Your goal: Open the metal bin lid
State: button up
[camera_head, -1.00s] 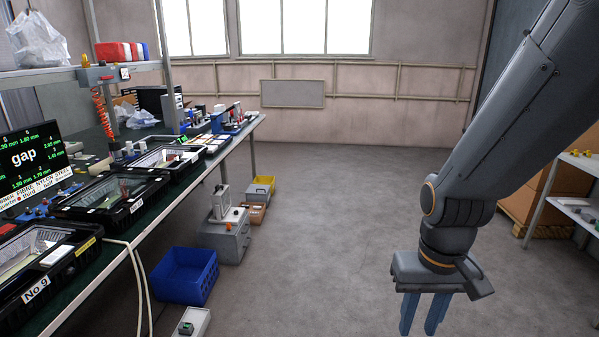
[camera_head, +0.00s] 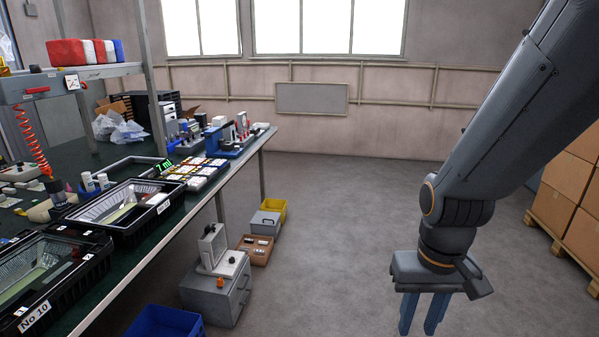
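A grey metal bin (camera_head: 212,301) stands on the floor beside the workbench, left of centre. Its top looks closed, and a small device with a pale square panel (camera_head: 213,245) and an orange knob rests on it. A smaller grey box with a handle (camera_head: 264,223) sits farther back on the floor; I cannot tell which of the two is the task's metal bin. My gripper (camera_head: 421,322) hangs at the lower right, its two blue fingers pointing down with a gap between them. It is empty and well to the right of both boxes.
The green-topped workbench (camera_head: 110,287) with floodlight housings (camera_head: 125,212) runs along the left. A blue crate (camera_head: 165,322), brown tray (camera_head: 254,250) and yellow bin (camera_head: 276,208) are on the floor. Cartons on a pallet (camera_head: 565,238) stand right. The middle floor (camera_head: 340,240) is clear.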

aim_at(260, 218)
jog(key=u, duration=0.1)
jog(key=i, duration=1.8)
jog(key=u, duration=0.25)
jog(key=i, duration=1.5)
jog(key=u, duration=0.05)
